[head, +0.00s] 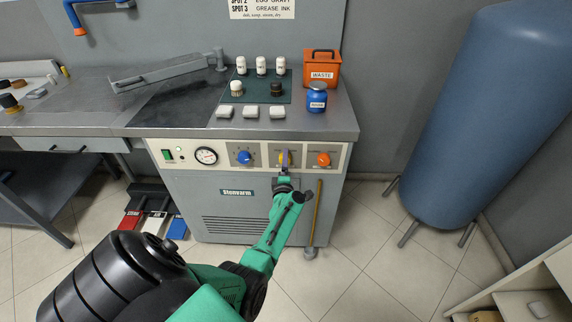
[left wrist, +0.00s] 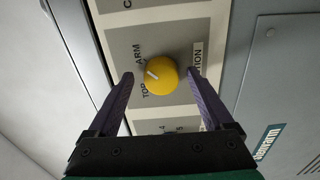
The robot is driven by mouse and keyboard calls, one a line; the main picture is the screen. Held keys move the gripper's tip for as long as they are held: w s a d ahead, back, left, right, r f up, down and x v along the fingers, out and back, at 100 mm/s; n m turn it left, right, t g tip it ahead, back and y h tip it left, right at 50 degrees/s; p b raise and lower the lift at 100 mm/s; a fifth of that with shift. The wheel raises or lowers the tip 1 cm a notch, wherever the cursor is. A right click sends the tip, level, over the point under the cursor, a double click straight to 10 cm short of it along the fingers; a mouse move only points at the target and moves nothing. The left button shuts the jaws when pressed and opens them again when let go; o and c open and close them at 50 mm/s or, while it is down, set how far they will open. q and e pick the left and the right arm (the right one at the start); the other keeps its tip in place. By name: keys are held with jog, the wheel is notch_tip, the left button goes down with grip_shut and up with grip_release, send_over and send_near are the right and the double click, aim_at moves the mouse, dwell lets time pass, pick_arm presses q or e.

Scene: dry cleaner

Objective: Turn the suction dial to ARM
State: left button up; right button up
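The yellow suction dial (left wrist: 162,75) is on a pale panel in the left wrist view, with ARM, TOP and SUCTION lettering around it. Its white mark lies on the left side of the knob, and I cannot tell exactly which label it points at. My left gripper (left wrist: 160,77) is open, with one purple finger on either side of the dial; contact is not clear. In the head view my left gripper (head: 284,166) is at the front panel (head: 220,155) and partly covers the dial (head: 280,157). My right gripper is not in view.
A blue knob (head: 243,158) and an orange knob (head: 322,160) flank the dial, with a gauge (head: 206,156) further left. Bottles, an orange waste bin (head: 320,70) and a blue jar (head: 316,97) stand on top. A wooden-handled tool (head: 315,215) leans right of my arm.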

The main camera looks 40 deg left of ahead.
pick_arm(q)
jog(key=shift+f, duration=0.1)
jog(key=p+v, duration=0.5)
jog(key=v, duration=0.9)
jog(key=shift+s+d+p, duration=0.15)
jog(key=shift+s+p, duration=0.1)
jog(key=shift+p, duration=0.15)
